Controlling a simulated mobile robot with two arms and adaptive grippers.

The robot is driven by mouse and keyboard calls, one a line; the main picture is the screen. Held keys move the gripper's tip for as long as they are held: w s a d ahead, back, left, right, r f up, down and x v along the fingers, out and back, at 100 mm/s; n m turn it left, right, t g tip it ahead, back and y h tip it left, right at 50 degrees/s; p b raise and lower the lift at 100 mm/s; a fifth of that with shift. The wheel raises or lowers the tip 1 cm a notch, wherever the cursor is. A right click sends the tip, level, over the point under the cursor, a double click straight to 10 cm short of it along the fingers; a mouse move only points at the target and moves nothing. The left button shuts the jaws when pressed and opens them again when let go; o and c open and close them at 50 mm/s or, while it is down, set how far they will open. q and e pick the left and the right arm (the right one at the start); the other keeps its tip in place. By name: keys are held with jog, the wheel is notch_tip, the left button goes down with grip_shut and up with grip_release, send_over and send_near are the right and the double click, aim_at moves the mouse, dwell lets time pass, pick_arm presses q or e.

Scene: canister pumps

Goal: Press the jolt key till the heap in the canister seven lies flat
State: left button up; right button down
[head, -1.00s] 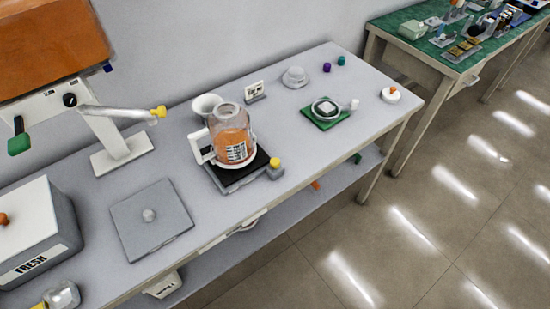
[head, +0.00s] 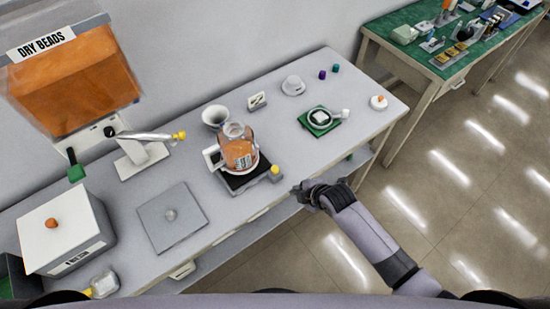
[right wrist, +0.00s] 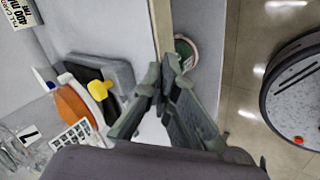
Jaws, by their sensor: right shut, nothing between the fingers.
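The clear canister (head: 238,152) holds orange beads and stands on a dark base (head: 240,181) at the middle of the bench. It also shows in the right wrist view (right wrist: 72,106). My left gripper is out of view.
A dry-beads hopper (head: 70,80) with a spout stands at the back left. A grey plate (head: 185,225) and a white-topped box (head: 62,228) lie left of the canister. A white funnel (head: 215,115) stands close behind it. A green-based dish (head: 320,120) is farther right.

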jog(key=w+a+r+n+y+p, duration=0.1)
jog(key=a+r+n, duration=0.15)
jog(key=r, duration=0.35)
jog(key=w+a+r+n+p, duration=0.2)
jog(key=r+n, duration=0.2)
jog(key=r, duration=0.2)
pick_arm(q)
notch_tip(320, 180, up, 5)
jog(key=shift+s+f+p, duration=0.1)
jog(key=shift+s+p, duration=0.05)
jog(key=shift+p, duration=0.15)
pick_arm(e)
notch_tip(320, 180, up, 4)
jog(key=n+y, duration=0.1)
jog(key=n, duration=0.7)
send_over(275, 170)
jog(key=shift+w+d+t, duration=0.3)
jog(key=shift+w+d, duration=0.1)
jog(key=shift+w, duration=0.05)
notch_tip(275, 170, down, 8)
jog(key=b, duration=0.7)
jog(key=shift+f, duration=0.1)
pick_arm(q)
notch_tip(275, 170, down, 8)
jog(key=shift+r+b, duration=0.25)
jog(key=shift+b, duration=0.05)
pick_arm(e)
jog(key=shift+f, duration=0.4)
